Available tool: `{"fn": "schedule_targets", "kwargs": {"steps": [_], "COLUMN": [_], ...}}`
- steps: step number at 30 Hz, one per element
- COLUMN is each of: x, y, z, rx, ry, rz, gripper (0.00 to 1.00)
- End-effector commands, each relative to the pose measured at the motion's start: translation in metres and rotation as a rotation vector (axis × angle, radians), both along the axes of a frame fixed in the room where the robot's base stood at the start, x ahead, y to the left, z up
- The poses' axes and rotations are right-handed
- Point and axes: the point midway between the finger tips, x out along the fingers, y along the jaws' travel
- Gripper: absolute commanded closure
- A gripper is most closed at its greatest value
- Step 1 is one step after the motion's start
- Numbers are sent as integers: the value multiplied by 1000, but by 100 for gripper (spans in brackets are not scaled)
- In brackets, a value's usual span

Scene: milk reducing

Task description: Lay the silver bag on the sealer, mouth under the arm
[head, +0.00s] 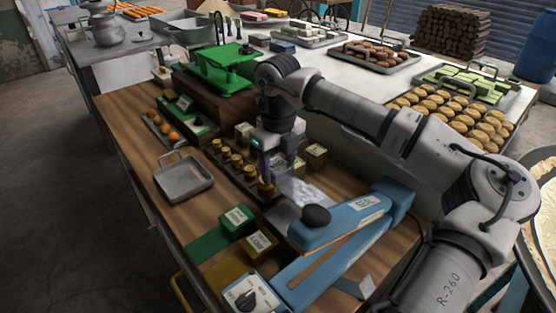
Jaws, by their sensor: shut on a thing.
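The silver bag (298,190) hangs just under my gripper (280,176), which is shut on it near the middle of the wooden bench. The bag is at the far left end of the blue sealer (318,277), close to the black knob on its raised arm (345,217). The gap between the sealer's arm and base opens toward the left. I cannot tell whether the bag touches the sealer or where its mouth lies; my fingers hide part of it.
A row of small brown-yellow pots (234,162) stands close left of my gripper. Green-labelled boxes (316,156) stand behind it. An empty metal tray (183,180) lies farther left. Two labelled boxes, green (236,220) and yellow (260,244), sit left of the sealer.

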Motion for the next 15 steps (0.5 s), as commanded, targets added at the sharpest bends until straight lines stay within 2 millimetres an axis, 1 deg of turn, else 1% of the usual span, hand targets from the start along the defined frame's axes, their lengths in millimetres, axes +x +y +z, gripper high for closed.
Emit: {"fn": "schedule_targets", "kwargs": {"steps": [1,7,9,15], "x": [0,0,-5,-18], "y": [0,0,-6,-19], "z": [-7,-25,-22,-24], "rx": [1,1,1,1], "ry": [1,1,1,0], "rz": [0,1,-1,-1], "gripper": [71,71,71,71]}}
